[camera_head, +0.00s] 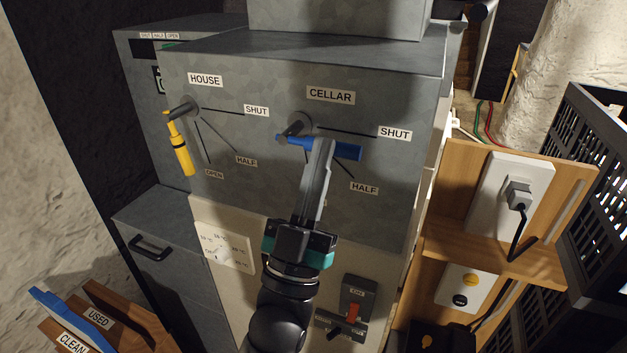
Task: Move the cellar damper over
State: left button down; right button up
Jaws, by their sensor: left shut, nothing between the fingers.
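The cellar damper is a blue handle (346,151) on a grey pivot (297,124), below the CELLAR label (331,95) on the grey metal panel. The handle points right, roughly along the line to the SHUT label (395,133), and lies above the HALF label (364,188). My left gripper (319,145) reaches up from below, fingers shut and empty. Its tips overlap the middle of the blue handle and hide part of it; whether they touch it I cannot tell. Any OPEN mark for the cellar is hidden. My right gripper is out of view.
The house damper's yellow handle (179,147) hangs down, roughly along its OPEN line. A red switch (353,312) is low on the panel. A wooden shelf (470,241) with a plug and socket, and a black crate (600,130), stand at the right.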

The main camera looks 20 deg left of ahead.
pick_arm(q)
jog(key=w, duration=0.3)
jog(key=shift+w+f, duration=0.25)
jog(key=shift+f, duration=0.1)
jog(key=shift+f+m+g+h, duration=0.15)
jog(key=shift+f+m+h, duration=0.05)
jog(key=shift+m+h, duration=0.65)
jog(key=shift+f+m+g+h, duration=0.15)
jog(key=shift+f+m+h, duration=0.05)
jog(key=shift+m+h, duration=0.6)
jog(key=a+f+m+g+h+p, duration=0.2)
jog(key=m+g+h, duration=0.3)
jog(key=m, duration=0.6)
jog(key=a+f+m+g+h+p, duration=0.3)
jog(key=a+f+m+g+h, duration=0.1)
jog(key=m+g, duration=0.6)
jog(key=shift+w+f+m+h+p, duration=0.15)
jog(key=shift+f+m+h+p, duration=0.15)
jog(key=shift+f+m+h, duration=0.65)
jog(key=shift+a+r+m, duration=0.1)
jog(key=shift+r+m, duration=0.15)
jog(key=shift+m, duration=0.05)
